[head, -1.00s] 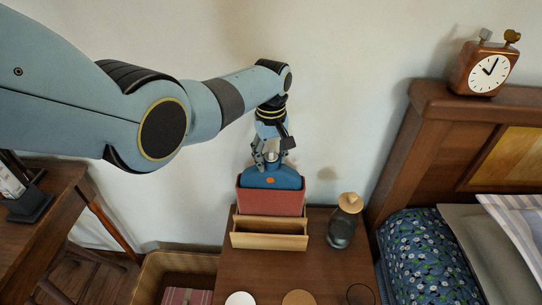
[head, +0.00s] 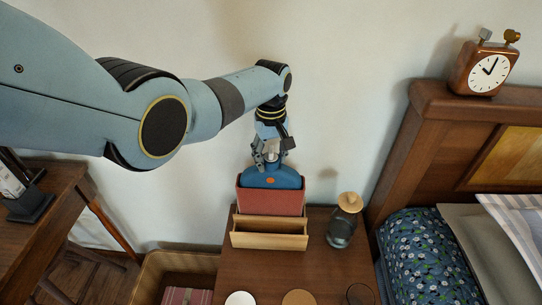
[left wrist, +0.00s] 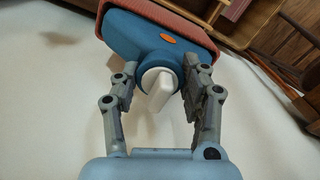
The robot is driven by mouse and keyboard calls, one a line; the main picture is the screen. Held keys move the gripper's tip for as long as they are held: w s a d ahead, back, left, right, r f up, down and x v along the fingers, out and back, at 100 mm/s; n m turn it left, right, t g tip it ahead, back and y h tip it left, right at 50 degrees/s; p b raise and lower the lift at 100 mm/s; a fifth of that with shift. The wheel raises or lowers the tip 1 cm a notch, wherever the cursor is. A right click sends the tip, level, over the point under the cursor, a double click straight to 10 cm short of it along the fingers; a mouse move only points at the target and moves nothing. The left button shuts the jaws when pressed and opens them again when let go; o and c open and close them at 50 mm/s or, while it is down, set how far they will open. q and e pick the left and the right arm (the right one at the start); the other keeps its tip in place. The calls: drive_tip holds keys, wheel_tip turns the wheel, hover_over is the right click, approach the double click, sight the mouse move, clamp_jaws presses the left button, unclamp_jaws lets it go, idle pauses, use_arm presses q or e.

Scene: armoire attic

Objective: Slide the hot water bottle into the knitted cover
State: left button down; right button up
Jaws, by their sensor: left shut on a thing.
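The blue hot water bottle (head: 270,178) stands upright in the head view, its lower part inside the red knitted cover (head: 270,201). Only its shoulders and neck show above the cover's rim. My left gripper (head: 271,160) is above it, pointing down, shut on the bottle at its neck. In the left wrist view the blue bottle (left wrist: 140,38) has an orange oval mark and a white stopper between the fingers (left wrist: 162,88). The red cover (left wrist: 180,22) surrounds the bottle's far end there. My right gripper is not in view.
A wooden open box (head: 269,238) stands in front of the cover on the nightstand (head: 250,273). A glass jar with a wooden lid (head: 343,222) stands to the right. Round coasters lie at the front. A basket (head: 165,272) is at lower left, the bed at right.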

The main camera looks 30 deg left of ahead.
use_arm(q)
drive_tip(key=shift+w+f+b, duration=0.1)
drive_tip(key=shift+f+b, duration=0.6)
drive_tip(key=shift+f, duration=0.1)
idle(0.7)
drive_tip(key=c, duration=1)
unclamp_jaws()
drive_tip(key=shift+c, duration=0.2)
drive_tip(key=o, duration=0.7)
drive_tip(key=shift+s+f, duration=0.1)
drive_tip(key=shift+s, duration=0.1)
wheel_tip(320, 180, up, 9)
drive_tip(key=p, duration=0.9)
